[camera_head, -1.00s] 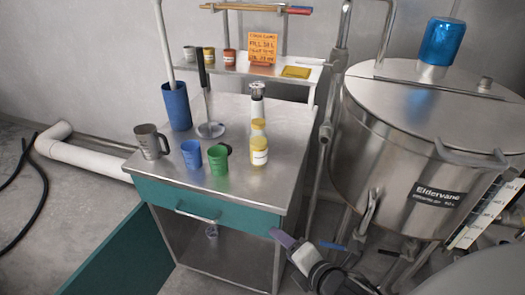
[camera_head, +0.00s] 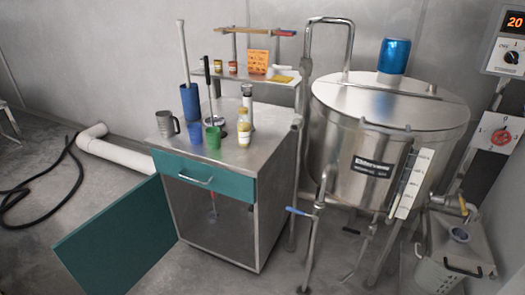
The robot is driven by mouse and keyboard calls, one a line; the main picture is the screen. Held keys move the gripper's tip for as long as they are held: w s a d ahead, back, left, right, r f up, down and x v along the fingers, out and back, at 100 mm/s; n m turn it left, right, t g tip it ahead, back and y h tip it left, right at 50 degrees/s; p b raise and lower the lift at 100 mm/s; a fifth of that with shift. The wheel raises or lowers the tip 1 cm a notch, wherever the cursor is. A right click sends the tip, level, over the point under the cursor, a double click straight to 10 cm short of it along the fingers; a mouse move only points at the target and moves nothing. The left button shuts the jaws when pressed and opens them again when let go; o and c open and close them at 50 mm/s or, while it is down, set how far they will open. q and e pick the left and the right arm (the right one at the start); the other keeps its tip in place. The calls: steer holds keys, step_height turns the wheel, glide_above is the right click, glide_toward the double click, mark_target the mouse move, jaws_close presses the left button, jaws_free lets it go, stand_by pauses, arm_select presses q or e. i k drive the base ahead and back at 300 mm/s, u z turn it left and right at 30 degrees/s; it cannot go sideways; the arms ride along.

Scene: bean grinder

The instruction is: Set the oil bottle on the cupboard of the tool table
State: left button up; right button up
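The tool table (camera_head: 275,143) has a steel top, a teal drawer and a cupboard (camera_head: 195,228) below. The teal cupboard door (camera_head: 115,240) stands wide open to the left, and the inside is mostly bare, with a small red-and-blue item (camera_head: 212,207) hanging or standing in it. A pale bottle with a yellow cap (camera_head: 243,135), apparently the oil bottle, stands upright on the tabletop near its front right. Another yellow-topped item is partly hidden behind it. Neither of my grippers is in view.
A grey mug (camera_head: 167,124), blue cup (camera_head: 195,132), green cup (camera_head: 213,138) and tall blue holder (camera_head: 191,102) share the tabletop. A large steel tank (camera_head: 375,130) with a blue-handled valve (camera_head: 297,211) stands right. Floor before the cupboard is clear.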

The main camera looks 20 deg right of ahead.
mark_target(224, 234)
steer(key=u, duration=0.25)
steer(key=i, duration=0.75)
steer(key=z, duration=0.8)
steer(key=i, duration=1.05)
steer(key=z, duration=1.05)
